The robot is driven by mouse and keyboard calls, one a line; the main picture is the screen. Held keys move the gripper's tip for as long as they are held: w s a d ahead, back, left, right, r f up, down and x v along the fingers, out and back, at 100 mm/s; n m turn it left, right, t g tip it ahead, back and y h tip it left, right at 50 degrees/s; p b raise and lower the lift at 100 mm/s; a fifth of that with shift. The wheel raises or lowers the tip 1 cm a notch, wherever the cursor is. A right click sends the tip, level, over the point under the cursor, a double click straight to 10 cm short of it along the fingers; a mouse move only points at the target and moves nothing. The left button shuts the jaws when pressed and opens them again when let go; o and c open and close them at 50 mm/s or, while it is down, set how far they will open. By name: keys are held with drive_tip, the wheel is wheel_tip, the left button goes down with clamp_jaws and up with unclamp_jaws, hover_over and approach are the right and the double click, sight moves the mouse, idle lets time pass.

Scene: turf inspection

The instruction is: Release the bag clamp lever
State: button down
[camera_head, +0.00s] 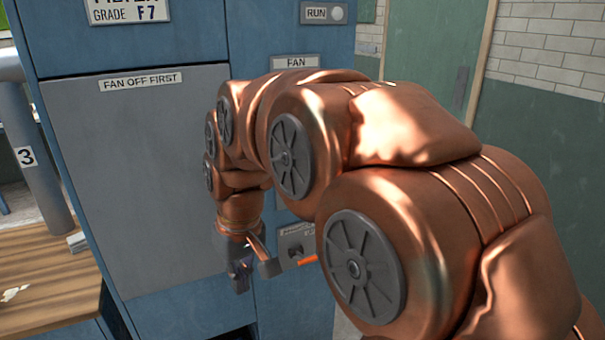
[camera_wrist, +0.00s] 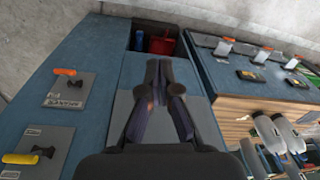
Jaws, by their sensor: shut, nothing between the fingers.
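A small grey plate with a dark label carries an orange lever (camera_wrist: 64,72) on the blue cabinet, at the left of the wrist view. I cannot read the label well enough to tell if this is the bag clamp. In the head view a plate (camera_head: 297,232) with a dark knob shows just right of my gripper, and an orange piece (camera_head: 307,260) shows at its lower edge, partly behind my arm. My gripper (camera_head: 240,282) is shut and empty in front of the cabinet. In the wrist view its fingers (camera_wrist: 160,66) lie together over the grey door, apart from the orange lever.
A second plate has a yellow handle (camera_wrist: 20,158) and a black knob. The grey door (camera_head: 135,190) reads "FAN OFF FIRST". A dark recess (camera_wrist: 152,40) holds a red object. A wooden bench (camera_head: 45,275) stands at the left. My arm hides the cabinet's right part.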

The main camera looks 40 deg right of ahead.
drive_tip(key=w+d+r+m+t, duration=0.1)
drive_tip(key=w+d+r, duration=0.2)
drive_tip(key=w+d, duration=0.25)
drive_tip(key=w+d+r+t, duration=0.1)
drive_tip(key=w+d+r, duration=0.3)
drive_tip(key=d, duration=0.3)
drive_tip(key=d+r+t+h, duration=0.1)
drive_tip(key=d+r, duration=0.2)
drive_tip(key=d, duration=0.5)
drive_tip(key=w+d+r+m+t+h+b, duration=0.1)
drive_tip(key=d+r, duration=0.2)
drive_tip(key=d, duration=0.6)
drive_tip(key=shift+w+r+m, duration=0.15)
drive_tip(key=shift+w+m, duration=0.1)
drive_tip(key=shift+m, duration=0.05)
drive_tip(key=p+x, duration=0.2)
drive_tip(key=x, duration=0.8)
drive_tip(key=shift+d, duration=0.1)
